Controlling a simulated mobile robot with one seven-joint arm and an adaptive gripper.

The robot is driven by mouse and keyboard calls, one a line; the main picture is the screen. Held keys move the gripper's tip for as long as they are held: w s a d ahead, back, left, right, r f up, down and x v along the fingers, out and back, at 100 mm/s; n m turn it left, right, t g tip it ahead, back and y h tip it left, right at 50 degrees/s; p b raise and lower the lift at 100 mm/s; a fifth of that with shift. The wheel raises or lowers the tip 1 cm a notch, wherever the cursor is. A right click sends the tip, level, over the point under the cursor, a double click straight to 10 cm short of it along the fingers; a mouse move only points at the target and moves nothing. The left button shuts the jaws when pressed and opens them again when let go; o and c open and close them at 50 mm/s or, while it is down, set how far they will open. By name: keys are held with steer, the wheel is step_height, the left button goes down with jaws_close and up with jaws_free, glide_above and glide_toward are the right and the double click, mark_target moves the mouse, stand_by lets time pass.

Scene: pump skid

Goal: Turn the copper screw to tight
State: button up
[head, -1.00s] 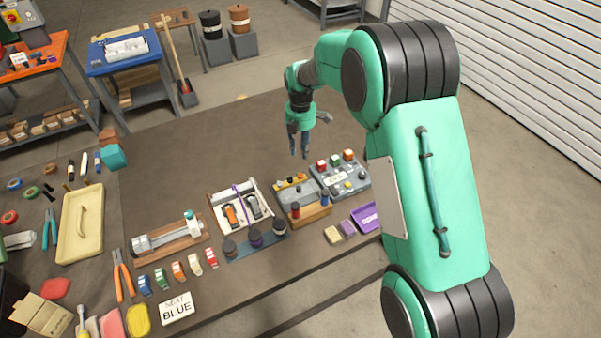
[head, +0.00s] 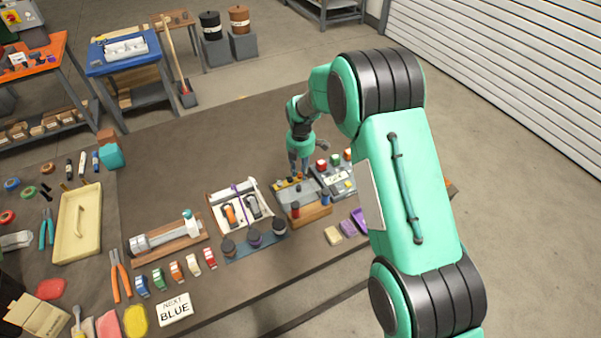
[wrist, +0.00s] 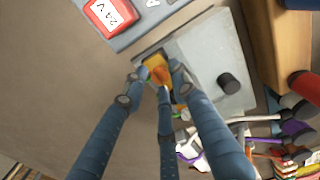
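In the head view my gripper (head: 298,169) points down over the yellow strip (head: 286,184) at the back of a grey block (head: 299,193). In the wrist view the gripper's blue fingertips (wrist: 157,77) are apart, on either side of a small orange-yellow part (wrist: 157,68) at the grey block's edge. The right fingertip overlaps part of it. I cannot tell whether the fingers touch it. No copper screw can be made out for certain; the fingers and the small size hide which part it is. A black knob (wrist: 229,83) stands on the block.
A grey panel with red, orange and green buttons (head: 336,174) stands close at the right. A wooden block (head: 309,214) is in front. A tray with breakers (head: 214,219) and dark knobs (head: 254,238) lie to the left. The table behind is clear.

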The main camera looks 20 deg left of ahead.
steer(key=shift+f, duration=0.25)
steer(key=shift+c, duration=0.6)
jaws_close()
